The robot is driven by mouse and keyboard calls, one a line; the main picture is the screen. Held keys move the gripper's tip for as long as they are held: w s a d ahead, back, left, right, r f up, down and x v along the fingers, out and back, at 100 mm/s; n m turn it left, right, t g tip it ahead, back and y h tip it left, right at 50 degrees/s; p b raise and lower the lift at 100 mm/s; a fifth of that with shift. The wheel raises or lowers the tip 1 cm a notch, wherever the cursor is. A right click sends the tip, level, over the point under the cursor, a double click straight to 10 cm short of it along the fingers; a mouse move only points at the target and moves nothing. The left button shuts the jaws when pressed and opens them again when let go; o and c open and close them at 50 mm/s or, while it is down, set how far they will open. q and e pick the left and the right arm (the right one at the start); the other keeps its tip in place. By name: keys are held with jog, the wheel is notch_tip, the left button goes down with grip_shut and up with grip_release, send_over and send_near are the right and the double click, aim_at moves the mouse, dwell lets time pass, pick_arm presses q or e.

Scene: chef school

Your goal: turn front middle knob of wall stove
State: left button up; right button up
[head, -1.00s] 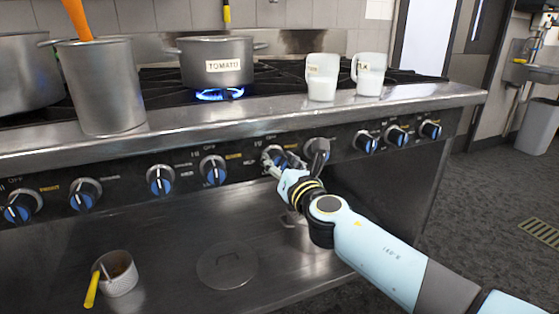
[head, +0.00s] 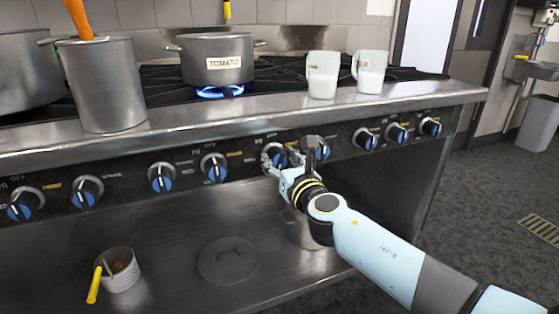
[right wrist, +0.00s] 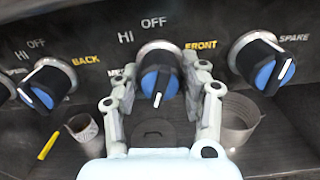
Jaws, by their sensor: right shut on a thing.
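In the right wrist view the knob (right wrist: 160,78) sits beside the yellow word FRONT. Its white pointer faces down, away from OFF. My right gripper (right wrist: 161,88) has one finger on each side of the knob and is shut on it. In the head view the right gripper (head: 286,160) partly covers the knob's right side. My left gripper is out of view.
Neighbouring knobs stand close by: the BACK knob (right wrist: 46,85) on the left and the SPARE knob (right wrist: 262,65) on the right. A tomato pot (head: 217,60) stands over a lit blue flame. Two white jugs (head: 322,78) (head: 370,74) stand near the stove edge. A lower shelf (head: 180,240) holds a small pot.

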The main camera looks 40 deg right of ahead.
jog(key=o, duration=1.2)
jog(key=shift+f, duration=0.1)
jog(key=shift+s, duration=0.15)
jog(key=v, duration=1.1)
jog(key=shift+s, duration=0.4)
jog(key=shift+a, duration=0.1)
